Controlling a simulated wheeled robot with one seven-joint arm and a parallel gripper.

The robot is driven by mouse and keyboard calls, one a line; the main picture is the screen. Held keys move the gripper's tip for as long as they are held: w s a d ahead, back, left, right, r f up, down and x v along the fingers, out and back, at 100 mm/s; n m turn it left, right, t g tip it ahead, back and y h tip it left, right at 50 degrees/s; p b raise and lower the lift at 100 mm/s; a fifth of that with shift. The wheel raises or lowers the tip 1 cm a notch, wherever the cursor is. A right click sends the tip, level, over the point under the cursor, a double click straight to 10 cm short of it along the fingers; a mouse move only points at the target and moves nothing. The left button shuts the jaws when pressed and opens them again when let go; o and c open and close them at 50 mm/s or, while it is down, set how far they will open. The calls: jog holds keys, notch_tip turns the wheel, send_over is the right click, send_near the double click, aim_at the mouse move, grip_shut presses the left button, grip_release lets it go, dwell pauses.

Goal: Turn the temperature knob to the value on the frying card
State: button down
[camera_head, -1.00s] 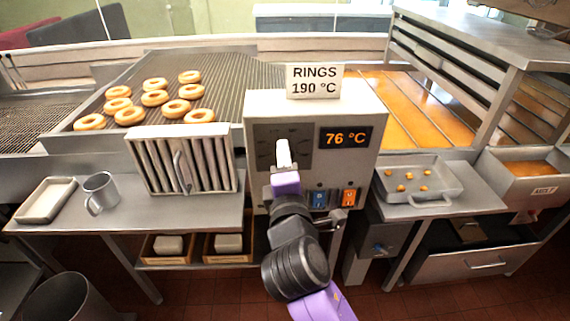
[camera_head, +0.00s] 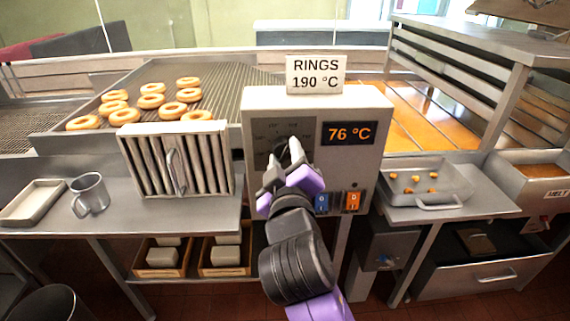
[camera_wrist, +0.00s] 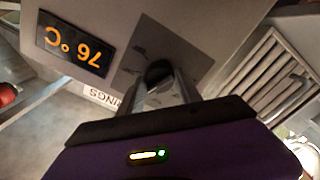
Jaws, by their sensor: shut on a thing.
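The frying card (camera_head: 316,74) stands on top of the control box (camera_head: 372,112) and reads "RINGS 190 °C". The display (camera_head: 348,133) on the box's front reads 76 °C, and it shows upside down in the wrist view (camera_wrist: 75,48). The dark temperature knob (camera_wrist: 158,71) sits on a grey dial plate (camera_head: 263,133) left of the display. My gripper (camera_head: 284,160) is at the knob, with its fingers shut on it from both sides. The fingers and wrist hide part of the knob and the dial markings.
A blue switch (camera_head: 321,203) and an orange switch (camera_head: 353,201) sit below the display, close to my wrist. A slatted metal rack (camera_head: 178,160) stands left of the box. A tray with small orange pieces (camera_head: 458,190) is at right. Ring doughnuts (camera_head: 151,101) lie on the grate behind.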

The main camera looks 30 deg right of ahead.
jog(key=m+b, duration=0.2)
jog(key=m, duration=0.1)
jog(key=m+b, duration=0.1)
jog(key=shift+f+m, duration=0.25)
jog(key=shift+m, duration=0.05)
jog(key=shift+m+b, duration=1.1)
jog(key=shift+m, duration=0.8)
jog(key=shift+r, duration=0.1)
jog(key=c, duration=0.8)
grip_release()
jog(key=shift+c, duration=0.2)
jog(key=shift+r, duration=0.1)
jog(key=v, duration=0.7)
jog(key=shift+s+a+b, duration=0.15)
jog(key=shift+s+b, duration=0.2)
jog(key=shift+b, duration=0.05)
